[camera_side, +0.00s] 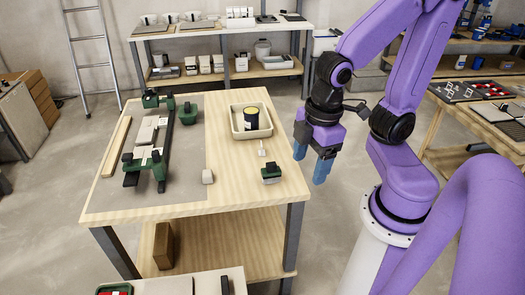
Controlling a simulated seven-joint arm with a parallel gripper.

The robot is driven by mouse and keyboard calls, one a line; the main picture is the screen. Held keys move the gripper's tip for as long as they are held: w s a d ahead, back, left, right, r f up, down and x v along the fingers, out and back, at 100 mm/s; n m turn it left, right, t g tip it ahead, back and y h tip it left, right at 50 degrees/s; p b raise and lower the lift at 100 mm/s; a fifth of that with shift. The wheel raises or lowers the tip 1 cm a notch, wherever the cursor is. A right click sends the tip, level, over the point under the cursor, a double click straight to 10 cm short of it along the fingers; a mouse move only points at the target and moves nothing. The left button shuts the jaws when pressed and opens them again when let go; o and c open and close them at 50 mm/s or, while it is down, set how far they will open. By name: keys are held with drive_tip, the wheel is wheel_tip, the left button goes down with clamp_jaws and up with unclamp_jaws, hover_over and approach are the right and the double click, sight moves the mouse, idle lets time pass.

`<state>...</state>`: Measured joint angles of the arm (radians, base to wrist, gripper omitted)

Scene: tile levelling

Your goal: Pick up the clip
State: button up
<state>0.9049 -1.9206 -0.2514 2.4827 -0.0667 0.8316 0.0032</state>
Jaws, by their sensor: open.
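A small white piece (262,148), which looks like the clip, stands on the right part of the wooden table, just in front of the cream tray. It is small in the picture and its fine shape is hard to tell. My gripper (311,162) hangs to the right of the table's right edge, with its blue fingertips pointing down. The fingers are apart with nothing between them. The gripper is clear of the white piece, to its right.
The cream tray (237,132) holds a dark cup. A green-and-black block (271,175) and a small beige block (207,177) lie near the front. A green frame (161,171) with tiles occupies the grey mat (125,199) at left. The table's middle strip is largely free.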

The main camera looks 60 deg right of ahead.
drive_tip(key=w+d+f+m+t, duration=0.1)
drive_tip(key=w+d+t, duration=0.1)
drive_tip(key=w, duration=0.7)
drive_tip(key=w+d+f+m+t, duration=0.1)
drive_tip(key=w+d+f+t, duration=0.1)
drive_tip(key=w, duration=0.6)
drive_tip(key=w+d+f+t, duration=0.2)
drive_tip(key=w+d+f, duration=0.3)
drive_tip(key=w+d, duration=0.5)
drive_tip(key=d+f+y, duration=0.4)
drive_tip(key=d+f, duration=0.2)
drive_tip(key=d, duration=0.6)
drive_tip(key=s+d+f+m+t+y, duration=0.2)
drive_tip(key=s+d+f+t+y, duration=0.15)
drive_tip(key=s+d, duration=0.55)
drive_tip(key=shift+y, duration=0.25)
drive_tip(key=x, duration=0.4)
drive_tip(key=s+a+x, duration=0.1)
drive_tip(key=x, duration=0.2)
drive_tip(key=a+x, duration=0.1)
drive_tip(key=x, duration=0.3)
drive_tip(key=shift+a, duration=0.3)
drive_tip(key=shift+x, duration=2.6)
